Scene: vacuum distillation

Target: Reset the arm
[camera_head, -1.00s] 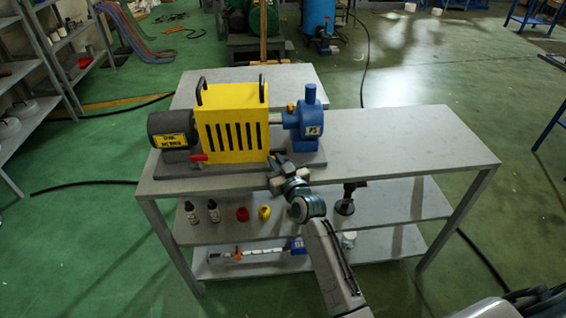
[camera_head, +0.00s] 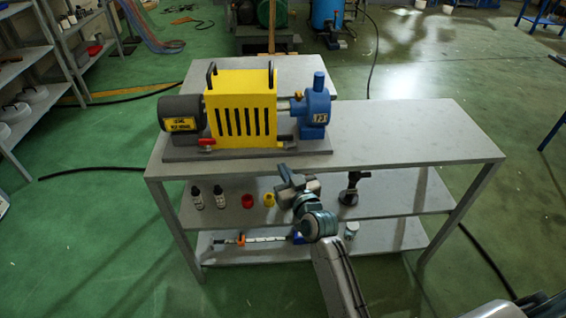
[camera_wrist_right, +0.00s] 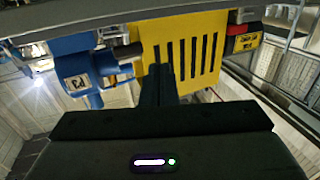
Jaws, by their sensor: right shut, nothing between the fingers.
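My right gripper (camera_head: 284,172) is in front of the table's front edge, just below the tabletop level in the head view and right of the yellow guard's lower part. In the right wrist view its fingers (camera_wrist_right: 163,72) are together with nothing between them. They point toward the yellow guard (camera_wrist_right: 185,50) of the pump set and appear apart from it. The yellow guard also shows in the head view (camera_head: 241,105), with a dark motor (camera_head: 181,118) on its left and a blue pump (camera_head: 315,108) on its right. My left gripper is not in view.
The grey table (camera_head: 405,135) has a bare top on its right side. Its lower shelf holds bottles (camera_head: 197,199), a red cup (camera_head: 247,201), a yellow cup (camera_head: 269,200) and a dark tool (camera_head: 350,190). Shelving (camera_head: 40,75) stands at left. A black cable (camera_head: 490,265) lies on the floor at right.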

